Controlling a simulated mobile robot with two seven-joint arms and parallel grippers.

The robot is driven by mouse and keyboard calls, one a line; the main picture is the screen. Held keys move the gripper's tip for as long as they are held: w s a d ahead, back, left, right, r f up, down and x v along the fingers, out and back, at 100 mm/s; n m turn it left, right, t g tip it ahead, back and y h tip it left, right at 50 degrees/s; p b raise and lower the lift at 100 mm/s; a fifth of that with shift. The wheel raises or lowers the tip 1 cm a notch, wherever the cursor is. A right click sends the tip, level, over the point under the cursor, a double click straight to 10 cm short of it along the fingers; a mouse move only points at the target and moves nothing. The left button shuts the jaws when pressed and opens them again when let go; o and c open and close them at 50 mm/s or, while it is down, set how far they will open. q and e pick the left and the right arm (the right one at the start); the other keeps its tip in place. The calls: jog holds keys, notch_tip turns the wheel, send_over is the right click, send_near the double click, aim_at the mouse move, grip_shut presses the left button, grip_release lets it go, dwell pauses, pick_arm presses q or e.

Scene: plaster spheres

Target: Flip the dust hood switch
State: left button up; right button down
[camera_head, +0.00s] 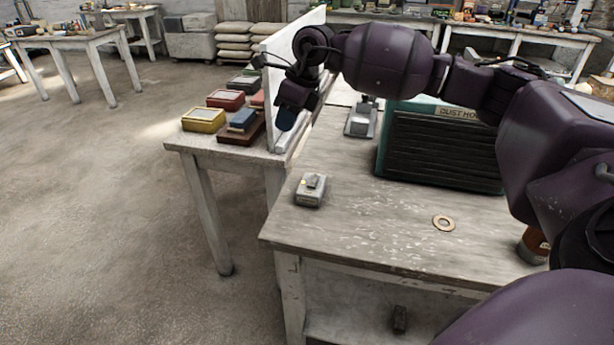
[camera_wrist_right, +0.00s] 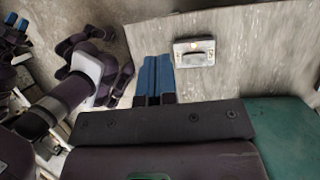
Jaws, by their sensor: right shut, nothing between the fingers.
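The teal dust hood (camera_head: 440,150), with dark slats and a partly hidden "DUST HO…" label, stands on the worn table. A small pale switch box (camera_head: 310,190) with a raised lever on top sits near the table's left front edge. It also shows in the right wrist view (camera_wrist_right: 195,53), just right of the fingertips and apart from them. My right gripper (camera_head: 286,119) is shut and empty, above and beyond the box, its blue fingers side by side in the wrist view (camera_wrist_right: 159,75). Blue tips, apparently my left gripper (camera_wrist_right: 16,22), show at the wrist view's left edge; their opening is unclear.
A grey metal device (camera_head: 361,121) stands left of the hood. A flat ring (camera_head: 443,223) lies on the table, and an orange-brown jar (camera_head: 534,244) is partly hidden at right. A white upright panel (camera_head: 277,115) borders a side table with coloured boxes (camera_head: 204,120).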

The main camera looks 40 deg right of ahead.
pick_arm(q)
jog(key=shift+s+a+f, duration=0.25)
jog(key=shift+s, duration=0.15)
pick_arm(e)
jog(key=s+d+h, duration=0.1)
jog(key=d+f+g+h, duration=0.1)
jog(key=d, duration=0.1)
jog(key=s+d+g+h, duration=0.1)
jog(key=d, duration=0.1)
jog(key=shift+s+f+h, duration=0.2)
jog(key=shift+s+h, duration=0.1)
jog(key=b, duration=0.1)
send_near(312, 183)
notch_tip(312, 183, down, 7)
jog(key=shift+r, duration=0.2)
pick_arm(q)
jog(key=shift+w+d+f, duration=0.15)
jog(key=shift+w+f, duration=0.15)
jog(key=shift+w, duration=0.05)
pick_arm(e)
jog(key=shift+f, duration=0.5)
